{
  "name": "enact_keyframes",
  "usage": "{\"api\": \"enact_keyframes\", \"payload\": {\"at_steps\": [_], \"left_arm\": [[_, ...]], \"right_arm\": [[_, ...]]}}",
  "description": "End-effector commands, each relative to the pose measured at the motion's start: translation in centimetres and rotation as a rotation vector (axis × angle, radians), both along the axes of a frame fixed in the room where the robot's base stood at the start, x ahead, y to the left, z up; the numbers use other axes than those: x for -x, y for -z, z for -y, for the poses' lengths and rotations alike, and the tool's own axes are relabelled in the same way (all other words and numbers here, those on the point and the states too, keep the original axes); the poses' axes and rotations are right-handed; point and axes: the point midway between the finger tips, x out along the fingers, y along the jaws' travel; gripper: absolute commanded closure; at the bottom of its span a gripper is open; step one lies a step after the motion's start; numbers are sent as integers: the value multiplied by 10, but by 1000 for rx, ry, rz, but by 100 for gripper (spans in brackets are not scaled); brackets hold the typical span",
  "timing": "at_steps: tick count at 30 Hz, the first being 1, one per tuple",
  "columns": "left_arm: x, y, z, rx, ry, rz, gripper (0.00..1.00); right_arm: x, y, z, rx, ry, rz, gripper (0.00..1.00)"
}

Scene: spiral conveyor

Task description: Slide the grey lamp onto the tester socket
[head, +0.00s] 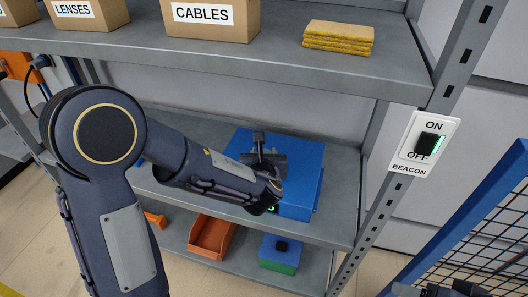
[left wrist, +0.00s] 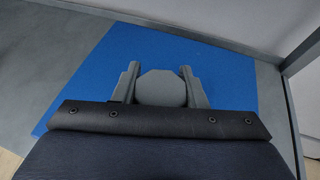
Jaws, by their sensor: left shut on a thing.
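The grey lamp (left wrist: 162,88) shows in the left wrist view as a grey, many-sided block between the two fingers of my left gripper (left wrist: 160,80), which is shut on it. The blue tester (left wrist: 222,75) lies below and behind the lamp. In the head view my left gripper (head: 262,148) is over the top of the blue tester (head: 304,172) on the middle shelf. I cannot tell the lamp from the gripper there. The tester socket is hidden, so I cannot tell whether the lamp touches it. A dark part of my right gripper (head: 450,289) shows at the bottom edge.
The upper shelf (head: 290,68) overhangs the tester and carries a CABLES box (head: 205,20) and yellow pads (head: 338,37). A BEACON switch (head: 427,145) is on the right post. An orange bin (head: 211,237) and a blue-green box (head: 280,253) stand below. A blue mesh panel (head: 480,235) is at right.

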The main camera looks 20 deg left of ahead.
Motion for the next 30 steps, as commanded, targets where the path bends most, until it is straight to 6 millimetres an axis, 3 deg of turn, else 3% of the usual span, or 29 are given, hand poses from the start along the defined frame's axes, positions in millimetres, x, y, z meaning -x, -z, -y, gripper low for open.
{"api": "enact_keyframes", "payload": {"at_steps": [10, 11, 17, 25, 30], "left_arm": [[0, 4, 0, -1, -1, -2, 78], [0, 4, 0, 0, 0, -2, 61], [0, 3, 0, 0, 0, -1, 36], [1, 3, 0, 0, 0, 0, 36], [18, -6, 5, 2, 2, 1, 36]], "right_arm": [[0, 0, 0, 0, 0, 0, 36], [0, 0, 0, 0, 0, 0, 36], [0, 0, 0, 0, 0, 0, 36], [0, 0, 0, 0, 0, 0, 36], [0, 0, 0, 0, 0, 0, 36]]}}
